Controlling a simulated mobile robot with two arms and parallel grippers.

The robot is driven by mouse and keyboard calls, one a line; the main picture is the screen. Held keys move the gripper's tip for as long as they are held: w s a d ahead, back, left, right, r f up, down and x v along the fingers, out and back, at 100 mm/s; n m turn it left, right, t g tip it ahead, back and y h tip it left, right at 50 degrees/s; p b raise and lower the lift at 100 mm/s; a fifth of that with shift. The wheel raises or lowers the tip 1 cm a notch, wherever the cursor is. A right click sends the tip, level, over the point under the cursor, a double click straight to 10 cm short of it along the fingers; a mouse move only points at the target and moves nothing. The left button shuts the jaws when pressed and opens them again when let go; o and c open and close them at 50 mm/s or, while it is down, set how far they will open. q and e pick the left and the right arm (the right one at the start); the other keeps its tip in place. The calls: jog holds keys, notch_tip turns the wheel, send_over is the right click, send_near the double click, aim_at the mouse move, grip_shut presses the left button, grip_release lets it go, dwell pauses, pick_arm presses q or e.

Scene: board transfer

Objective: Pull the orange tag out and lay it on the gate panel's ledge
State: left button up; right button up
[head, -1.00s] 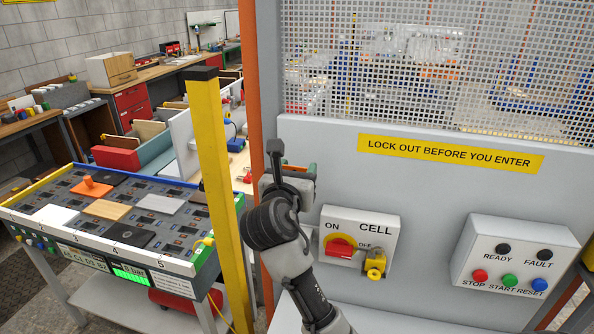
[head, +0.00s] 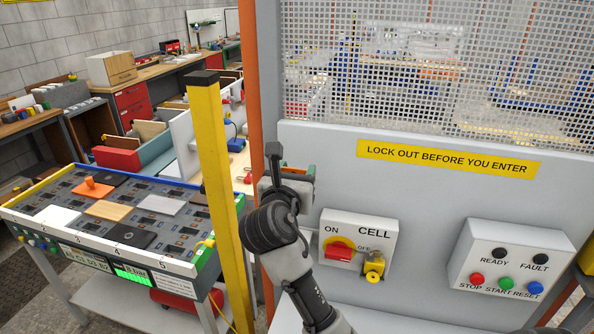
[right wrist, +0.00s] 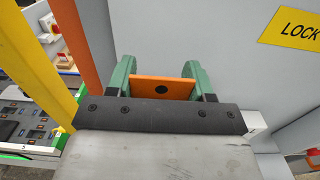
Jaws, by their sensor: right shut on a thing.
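My right gripper (head: 308,173) is raised in front of the grey gate panel (head: 420,195), left of the yellow lockout sign. In the right wrist view, its green fingers are shut on the orange tag (right wrist: 138,87), a flat plate with a dark round spot. The tag is held clear of the switch box and shows almost nothing in the head view, where the gripper covers it. The CELL switch box (head: 385,228) has a red handle (head: 338,253) and a yellow padlock (head: 374,267). I cannot clearly make out the ledge. My left gripper is not in view.
A yellow post (head: 216,190) and an orange upright (head: 249,90) stand left of my right arm. A button box (head: 508,264) is on the panel at right. A work table (head: 60,226) at left carries several plates and an orange knobbed piece (head: 95,187).

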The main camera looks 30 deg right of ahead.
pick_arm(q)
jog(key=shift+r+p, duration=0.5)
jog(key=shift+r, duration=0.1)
pick_arm(e)
jog(key=v, duration=0.5)
jog(key=shift+s+a, duration=0.15)
jog(key=shift+s, duration=0.1)
